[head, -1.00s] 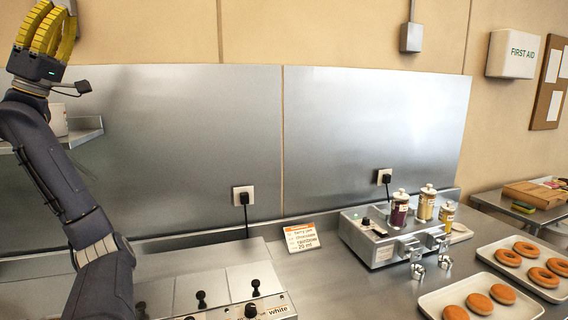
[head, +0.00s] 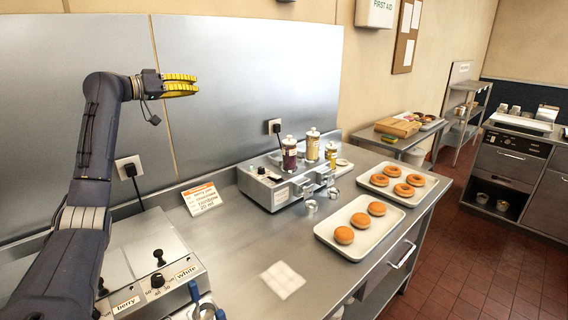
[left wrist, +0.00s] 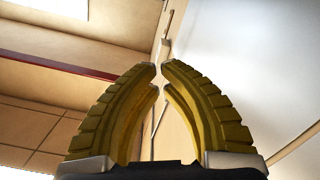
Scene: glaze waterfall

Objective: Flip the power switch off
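I cannot tell for sure which part is the power switch. A small black switch-like part (head: 261,171) sits on top of the metal sprinkle dispenser (head: 262,190). The glaze machine (head: 150,255) at lower left has a black knob (head: 157,281) and black levers (head: 159,257). My left gripper (head: 197,85) is raised in front of the steel wall panel, well above the counter and apart from both machines. Its yellow fingers curve together with only a slim gap at the tips (left wrist: 160,68), and nothing is between them. My right gripper is out of view.
Black plugs sit in wall outlets (head: 128,168) and (head: 273,126). A label card (head: 202,198) stands on the counter, with jars (head: 289,153) on the dispenser. Doughnut trays (head: 334,236) lie to the right. A pale cloth-like square (head: 282,280) lies on open counter.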

